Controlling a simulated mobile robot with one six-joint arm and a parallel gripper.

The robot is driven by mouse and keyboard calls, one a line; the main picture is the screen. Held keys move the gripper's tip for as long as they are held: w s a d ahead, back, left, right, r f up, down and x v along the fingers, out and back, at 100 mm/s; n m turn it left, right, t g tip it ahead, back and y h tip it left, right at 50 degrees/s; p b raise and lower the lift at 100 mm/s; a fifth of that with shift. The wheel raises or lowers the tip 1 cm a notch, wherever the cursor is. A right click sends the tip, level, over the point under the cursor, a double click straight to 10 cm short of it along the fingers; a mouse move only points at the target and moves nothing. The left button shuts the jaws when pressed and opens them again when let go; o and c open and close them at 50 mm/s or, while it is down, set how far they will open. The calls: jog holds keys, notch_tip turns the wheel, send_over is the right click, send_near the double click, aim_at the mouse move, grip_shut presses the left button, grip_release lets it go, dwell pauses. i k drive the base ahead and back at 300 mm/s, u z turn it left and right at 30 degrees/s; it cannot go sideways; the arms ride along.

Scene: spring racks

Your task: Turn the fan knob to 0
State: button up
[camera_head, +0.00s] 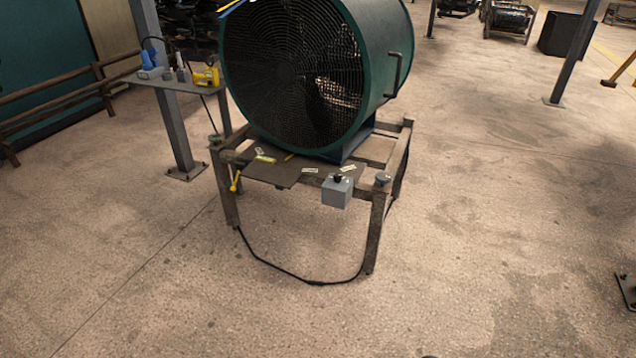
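A large green drum fan (300,75) with a dark wire grille stands on a metal frame stand (372,215) in the middle of the camera_head view. A small grey box (337,193) is fixed at the front right of the stand's top. A small dark knob (338,178) sits on top of this box. Its setting and any numbers are too small to read. My gripper is not in view.
A black cable (290,275) hangs in a loop to the floor at the stand's front. A yellow-handled lever (235,181) is on the stand's left. A small shelf (172,84) with tools is fixed to a grey post (178,130). The floor in front is clear.

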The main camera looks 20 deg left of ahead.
aim_at(338, 177)
jog(key=u, duration=0.35)
jog(key=k, duration=1)
jog(key=u, duration=0.75)
jog(key=i, duration=1.45)
jog(key=z, duration=0.5)
jog(key=i, duration=0.6)
jog(key=z, duration=0.2)
